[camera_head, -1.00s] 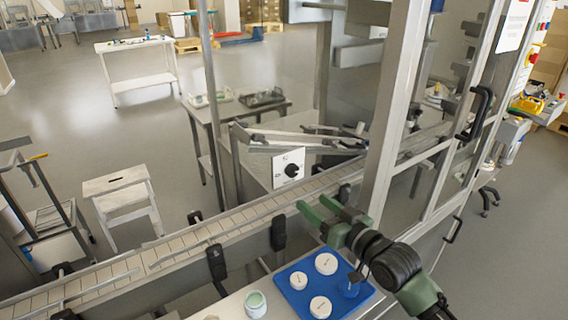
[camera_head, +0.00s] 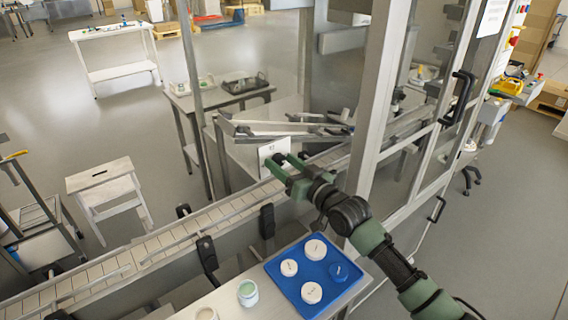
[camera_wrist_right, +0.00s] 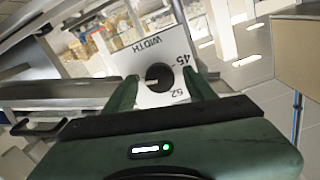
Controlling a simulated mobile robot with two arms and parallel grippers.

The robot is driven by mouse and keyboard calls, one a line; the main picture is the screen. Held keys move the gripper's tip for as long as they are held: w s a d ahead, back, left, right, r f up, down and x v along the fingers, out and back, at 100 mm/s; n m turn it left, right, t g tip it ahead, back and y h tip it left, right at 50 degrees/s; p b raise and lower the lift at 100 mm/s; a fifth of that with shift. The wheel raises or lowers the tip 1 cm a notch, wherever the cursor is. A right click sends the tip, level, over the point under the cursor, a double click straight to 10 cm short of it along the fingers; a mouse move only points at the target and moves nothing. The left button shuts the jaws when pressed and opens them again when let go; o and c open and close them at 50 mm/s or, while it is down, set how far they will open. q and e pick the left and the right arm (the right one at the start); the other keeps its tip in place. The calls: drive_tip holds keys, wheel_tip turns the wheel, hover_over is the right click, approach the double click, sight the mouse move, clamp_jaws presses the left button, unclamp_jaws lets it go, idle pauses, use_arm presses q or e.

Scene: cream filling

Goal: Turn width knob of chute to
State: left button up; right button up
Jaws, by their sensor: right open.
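The white width plate (camera_head: 268,149) stands on the side of the chute (camera_head: 285,128), beyond the conveyor. In the head view my right gripper (camera_head: 284,164) reaches over the conveyor in front of the plate and hides the knob. I cannot tell whether the fingers touch the knob. My left gripper is not in view.
The conveyor (camera_head: 150,243) runs below my right arm. A blue tray (camera_head: 340,292) with white lids and a blue lid stands at the front, beside jars (camera_head: 248,293). A metal cabinet post (camera_head: 382,90) rises close to my right arm.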

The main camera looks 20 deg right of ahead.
drive_tip(key=c, duration=1)
clamp_jaws()
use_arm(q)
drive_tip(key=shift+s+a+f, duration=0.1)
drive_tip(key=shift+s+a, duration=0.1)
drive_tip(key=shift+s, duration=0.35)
use_arm(e)
drive_tip(key=shift+n, duration=0.3)
drive_tip(key=n, duration=0.5)
drive_tip(key=shift+n, duration=0.3)
drive_tip(key=n, duration=1.1)
drive_tip(key=shift+n+p, duration=0.3)
drive_tip(key=shift+n, duration=0.1)
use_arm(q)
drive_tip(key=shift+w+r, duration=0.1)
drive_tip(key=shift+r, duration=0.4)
use_arm(e)
drive_tip(key=n, duration=0.5)
drive_tip(key=shift+n, duration=0.3)
drive_tip(key=shift+f, duration=0.1)
